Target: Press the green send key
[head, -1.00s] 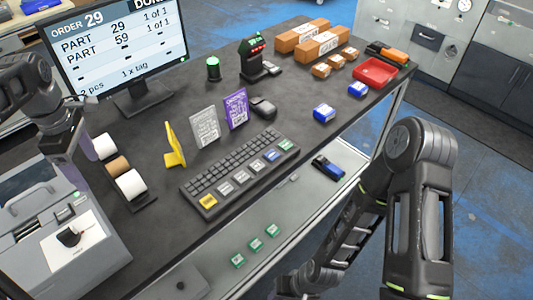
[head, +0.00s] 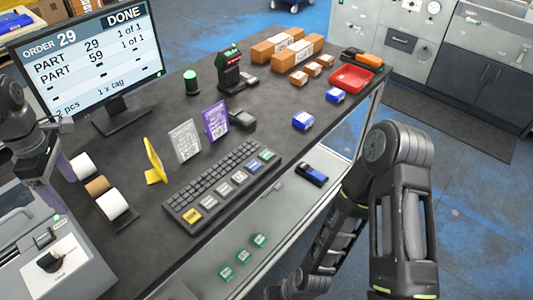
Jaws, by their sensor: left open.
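The green key (head: 267,155) is at the right end of the coloured key row on the black keyboard (head: 222,185), beside a blue key (head: 253,167). The yellow key (head: 192,215) is at the other end. Nothing touches the green key. My left gripper (head: 48,175) is open at the left edge, near the label rolls, far from the keyboard; its fingertips are hard to make out. My right arm is bent at the right, off the front of the table, and its gripper is out of view. The monitor (head: 85,62) reads ORDER 29, DONE.
Behind the keyboard stand a yellow stand (head: 154,162), a grey card (head: 184,141), a purple card (head: 215,121) and a black mouse-like device (head: 242,118). Label rolls (head: 112,205) and a grey machine (head: 45,255) are at the left. Boxes and a red tray (head: 350,78) are farther right.

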